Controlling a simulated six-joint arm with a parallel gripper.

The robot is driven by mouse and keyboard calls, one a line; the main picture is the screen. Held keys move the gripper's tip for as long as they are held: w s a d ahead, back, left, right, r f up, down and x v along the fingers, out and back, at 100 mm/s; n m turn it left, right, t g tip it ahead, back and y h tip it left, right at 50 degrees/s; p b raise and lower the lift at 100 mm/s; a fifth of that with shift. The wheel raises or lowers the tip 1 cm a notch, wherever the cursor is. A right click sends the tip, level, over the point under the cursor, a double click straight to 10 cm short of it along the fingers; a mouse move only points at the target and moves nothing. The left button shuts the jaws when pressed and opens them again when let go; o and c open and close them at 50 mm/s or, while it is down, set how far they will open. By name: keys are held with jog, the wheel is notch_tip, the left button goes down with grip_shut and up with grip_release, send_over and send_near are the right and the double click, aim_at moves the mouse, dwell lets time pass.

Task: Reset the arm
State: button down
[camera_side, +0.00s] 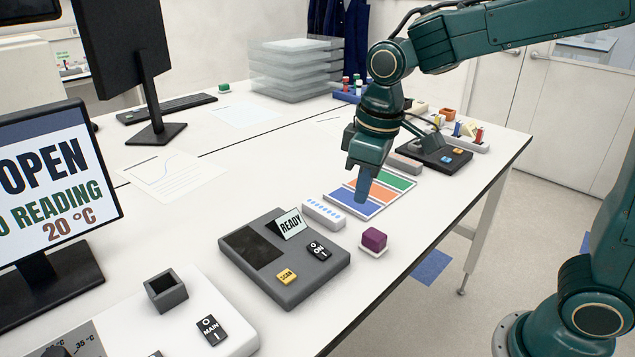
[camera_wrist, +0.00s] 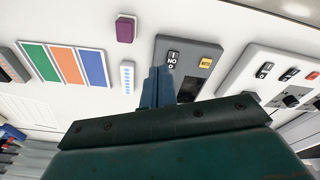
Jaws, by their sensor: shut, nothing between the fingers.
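My green arm reaches in from the upper right in the side view, and my gripper (camera_side: 362,196) points down above the table, over the blue end of a striped colour card (camera_side: 378,207). Its blue-grey fingers are shut with nothing between them. In the wrist view my gripper (camera_wrist: 157,72) shows its closed fingers in the middle, overlapping the left edge of a grey scanner box (camera_wrist: 205,62). The card also shows in the wrist view (camera_wrist: 65,63) at the left.
The scanner box (camera_side: 325,268) has a READY sign. A purple cube (camera_side: 374,239) sits on a small white base beside it. A white strip block (camera_side: 323,212) stands near my gripper. A white machine (camera_side: 180,318), a monitor (camera_side: 55,190) and a dark tray (camera_side: 432,155) are around.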

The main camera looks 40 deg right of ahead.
jog(key=s+d+r+m+t, duration=0.1)
jog(key=s+d+m+t, duration=0.1)
jog(key=s, duration=0.6)
jog(key=s+d+r+m+t, duration=0.2)
jog(key=s+d, duration=0.3)
jog(key=s, duration=0.3)
jog(key=shift+s+r, duration=0.15)
jog(key=shift+s, duration=0.1)
